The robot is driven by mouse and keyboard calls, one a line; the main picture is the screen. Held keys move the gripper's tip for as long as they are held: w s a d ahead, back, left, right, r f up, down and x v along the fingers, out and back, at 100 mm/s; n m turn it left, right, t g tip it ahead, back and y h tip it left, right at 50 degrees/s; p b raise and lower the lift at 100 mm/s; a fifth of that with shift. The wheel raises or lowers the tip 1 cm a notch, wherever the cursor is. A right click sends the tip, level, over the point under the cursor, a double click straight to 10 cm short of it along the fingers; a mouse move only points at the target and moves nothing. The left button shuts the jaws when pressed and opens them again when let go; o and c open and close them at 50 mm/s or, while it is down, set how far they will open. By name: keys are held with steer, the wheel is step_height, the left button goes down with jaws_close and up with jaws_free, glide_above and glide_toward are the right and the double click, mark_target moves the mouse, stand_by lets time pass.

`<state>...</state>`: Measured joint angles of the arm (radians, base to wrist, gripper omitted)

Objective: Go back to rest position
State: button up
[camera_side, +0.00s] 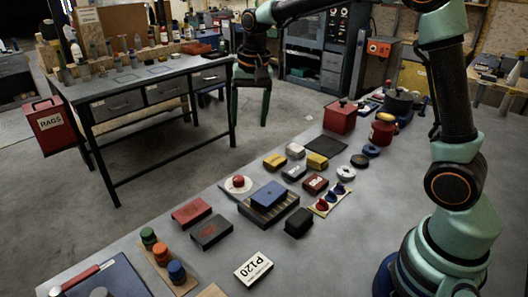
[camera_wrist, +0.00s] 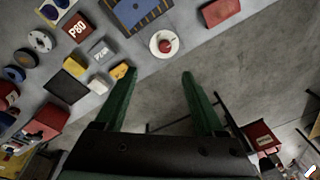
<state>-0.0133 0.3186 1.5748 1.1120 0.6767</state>
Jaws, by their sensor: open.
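My gripper (camera_side: 251,122) hangs in the side view with its green fingers pointing down, to the left of the grey work table (camera_side: 330,225). In the wrist view my gripper (camera_wrist: 158,76) shows two green fingers spread apart with nothing between them. The left fingertip overlaps a yellow block in the picture; I cannot tell the distance, but grey floor shows between the fingers. My arm rises from its base at the right and reaches across the top of the side view.
The table holds a blue block (camera_side: 269,194) on a dark tray, a red button on a white disc (camera_side: 238,184), a red box (camera_side: 340,116) and a P120 card (camera_side: 253,268). A workbench (camera_side: 150,75) and red RAGS bin (camera_side: 48,121) stand at left. Floor between is clear.

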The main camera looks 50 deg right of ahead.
steer(key=s+r+n+t, duration=0.3)
steer(key=s+n, duration=0.4)
steer(key=s, duration=1.1)
steer(key=shift+d+r+n+t, duration=0.15)
steer(key=shift+d+n+t, duration=0.15)
steer(key=shift+t, duration=0.2)
